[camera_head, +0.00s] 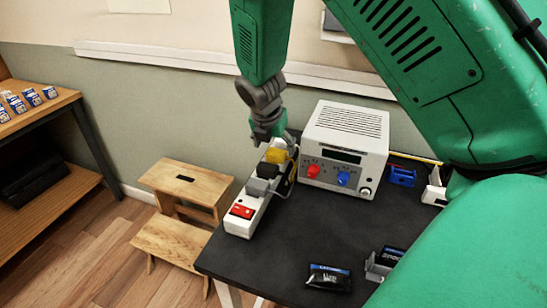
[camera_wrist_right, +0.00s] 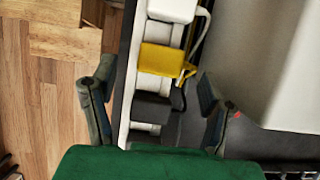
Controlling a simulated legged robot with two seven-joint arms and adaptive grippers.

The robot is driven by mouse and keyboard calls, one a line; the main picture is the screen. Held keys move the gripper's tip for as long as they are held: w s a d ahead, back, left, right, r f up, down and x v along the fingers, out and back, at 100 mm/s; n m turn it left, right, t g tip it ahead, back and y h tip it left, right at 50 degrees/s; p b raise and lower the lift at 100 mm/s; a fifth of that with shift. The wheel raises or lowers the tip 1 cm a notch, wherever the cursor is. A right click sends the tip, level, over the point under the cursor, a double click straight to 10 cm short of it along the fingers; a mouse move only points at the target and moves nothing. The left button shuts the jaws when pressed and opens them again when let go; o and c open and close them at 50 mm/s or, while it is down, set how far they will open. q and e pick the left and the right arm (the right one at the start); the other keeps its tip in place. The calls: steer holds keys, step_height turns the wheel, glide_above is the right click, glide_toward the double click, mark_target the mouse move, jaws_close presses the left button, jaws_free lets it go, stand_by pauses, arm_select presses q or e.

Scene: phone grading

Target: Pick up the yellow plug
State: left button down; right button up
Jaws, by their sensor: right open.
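The yellow plug (camera_head: 277,155) sits in a white power strip (camera_head: 238,225) on the dark table; it also shows in the right wrist view (camera_wrist_right: 160,60), with a yellow cord at its right side. My right gripper (camera_head: 267,135) is above the far end of the strip, close to the yellow plug. In the right wrist view the right gripper (camera_wrist_right: 156,80) is open, its fingers on either side of the strip, with nothing held. The yellow plug lies just ahead of the fingertips, between a white plug (camera_wrist_right: 172,9) and a black plug (camera_wrist_right: 153,108). My left gripper is out of view.
A white power supply box (camera_head: 345,135) stands right of the strip. A grey plug (camera_head: 258,187) and a red switch (camera_head: 243,211) are nearer on the strip. A dark packet (camera_head: 329,278) lies at the front. A wooden step stool (camera_head: 175,240) stands left of the table.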

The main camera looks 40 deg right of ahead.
mark_target(277, 151)
steer(key=d+f, duration=0.3)
steer(key=f, duration=0.1)
steer(key=shift+w+f+b, duration=0.1)
steer(key=shift+w+b, duration=0.2)
steer(key=shift+w, duration=0.1)
steer(key=shift+a, duration=0.3)
steer(key=shift+a+r, duration=0.35)
steer(key=shift+a, duration=0.5)
steer(key=shift+a+r, duration=0.1)
steer(key=shift+a, duration=0.15)
steer(key=c, duration=1)
steer(key=shift+d, duration=0.2)
steer(key=c, duration=0.3)
steer(key=shift+s+d+f, duration=0.1)
steer(key=shift+d+f, duration=0.1)
steer(key=shift+d, duration=0.4)
steer(key=shift+d+f, duration=0.1)
steer(key=shift+d, duration=0.05)
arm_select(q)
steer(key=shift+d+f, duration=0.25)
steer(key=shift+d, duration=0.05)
